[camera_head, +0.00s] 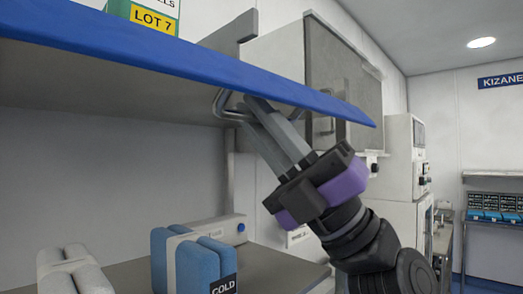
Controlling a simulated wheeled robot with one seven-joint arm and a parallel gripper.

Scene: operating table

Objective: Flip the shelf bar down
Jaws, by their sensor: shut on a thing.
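The shelf (176,53) with a blue front edge crosses the upper left of the view, seen from below. A bent metal bar (218,106) shows under the shelf near its right part. My gripper (254,112) reaches up from the lower right, its long grey fingers tilted up and left. The fingertips are at the bar just under the blue edge and appear shut on it. The shelf edge partly hides the fingertips and the bar, so the exact grasp is hard to see.
A box marked LOT 7 (148,17) stands on the shelf. Below, blue packs (192,262) and white rolls (72,270) rest on a grey counter (262,270). A grey cabinet (343,68) is behind the arm.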

